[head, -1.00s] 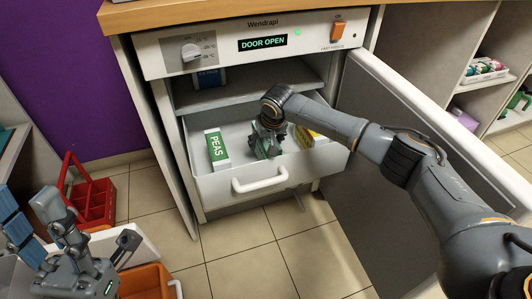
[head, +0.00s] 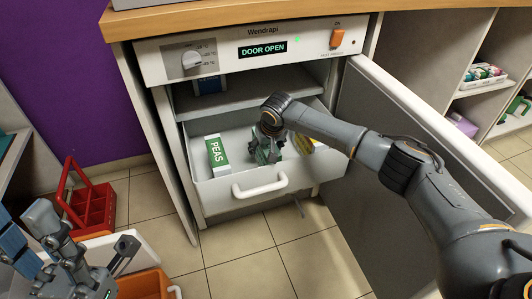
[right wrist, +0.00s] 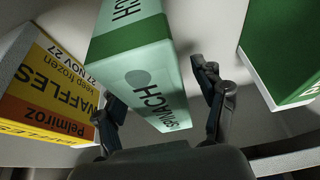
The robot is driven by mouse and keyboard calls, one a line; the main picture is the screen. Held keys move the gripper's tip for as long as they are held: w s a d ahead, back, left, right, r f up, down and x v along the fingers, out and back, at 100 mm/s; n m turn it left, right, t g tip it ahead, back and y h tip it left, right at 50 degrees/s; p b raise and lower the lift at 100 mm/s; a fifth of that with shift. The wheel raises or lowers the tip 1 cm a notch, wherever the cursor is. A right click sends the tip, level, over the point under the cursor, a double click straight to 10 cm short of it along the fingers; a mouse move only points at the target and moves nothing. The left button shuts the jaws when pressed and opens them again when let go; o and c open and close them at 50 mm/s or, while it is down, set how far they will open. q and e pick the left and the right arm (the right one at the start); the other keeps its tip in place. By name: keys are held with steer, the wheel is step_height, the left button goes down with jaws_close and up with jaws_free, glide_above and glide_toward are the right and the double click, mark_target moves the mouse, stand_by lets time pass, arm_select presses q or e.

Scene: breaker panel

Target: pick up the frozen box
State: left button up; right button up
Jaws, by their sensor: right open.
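A green spinach box (right wrist: 136,60) stands between the two open fingers of my right gripper (right wrist: 165,105) in the right wrist view; I cannot tell whether either finger touches it. In the head view my right gripper (head: 266,152) reaches down into the open white drawer (head: 228,197), with the spinach box mostly hidden behind it. A white and green peas box (head: 217,155) is at the drawer's left. A yellow waffles box (right wrist: 45,85) is on the spinach box's other side, partly hidden by my arm in the head view. My left gripper (head: 88,235) is open and empty at lower left.
The freezer (head: 220,52) shows "DOOR OPEN" and its door (head: 400,150) stands open at the right. A shelf (head: 240,93) is above the drawer. A red caddy (head: 92,205) and an orange bin (head: 145,285) are on the floor at left.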

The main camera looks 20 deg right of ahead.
steer(key=shift+f, duration=0.1)
stand_by(0.3)
steer(key=shift+c, duration=0.4)
jaws_close()
